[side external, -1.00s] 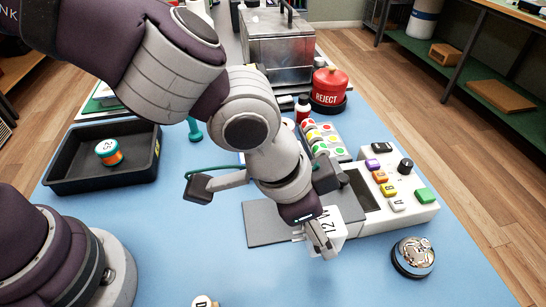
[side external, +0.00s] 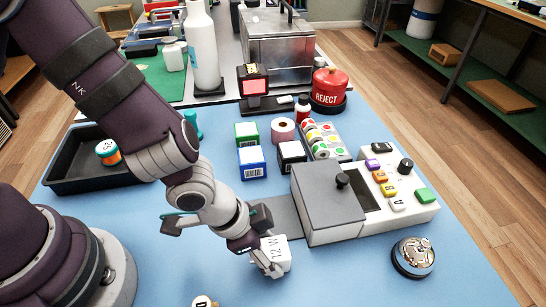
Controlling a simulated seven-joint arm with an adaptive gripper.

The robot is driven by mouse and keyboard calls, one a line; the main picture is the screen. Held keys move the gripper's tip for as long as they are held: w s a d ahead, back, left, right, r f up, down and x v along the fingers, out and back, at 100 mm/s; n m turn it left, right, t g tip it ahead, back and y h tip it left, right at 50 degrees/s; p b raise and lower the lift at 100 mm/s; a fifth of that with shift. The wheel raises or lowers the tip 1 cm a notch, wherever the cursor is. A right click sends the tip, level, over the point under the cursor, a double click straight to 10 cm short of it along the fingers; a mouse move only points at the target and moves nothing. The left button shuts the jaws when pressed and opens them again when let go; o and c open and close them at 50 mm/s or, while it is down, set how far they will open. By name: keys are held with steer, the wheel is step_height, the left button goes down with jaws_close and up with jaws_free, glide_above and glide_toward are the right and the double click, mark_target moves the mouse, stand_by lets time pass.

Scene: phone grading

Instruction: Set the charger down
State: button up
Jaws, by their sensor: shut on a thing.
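The charger (side external: 275,252) is a white block marked "12 W". My gripper (side external: 268,266) is shut on it, at the front middle of the blue table, left of the grey lidded box. The charger is low, near the table top; I cannot tell whether it touches the surface. My fingers hide part of its left side.
The grey box (side external: 322,205) with a black knob stands right of the charger, joined to a white button panel (side external: 398,190). A round metal device (side external: 413,256) sits at the right. A black tray (side external: 75,172) is at the left. Small boxes (side external: 251,161) stand behind.

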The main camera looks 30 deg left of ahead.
steer(key=o, duration=1.2)
steer(key=shift+f, duration=0.1)
steer(key=shift+c, duration=0.2)
steer(key=v, duration=1.1)
steer(key=a+r+n+t+y, duration=0.1)
steer(key=a+r+n, duration=0.3)
steer(key=a, duration=0.4)
steer(key=a+r+n+t+y, duration=0.1)
steer(key=a+r+n+y, duration=0.1)
steer(key=a+r+n, duration=0.3)
steer(key=a, duration=0.4)
steer(key=shift+s+r, duration=0.15)
steer(key=shift+s, duration=0.15)
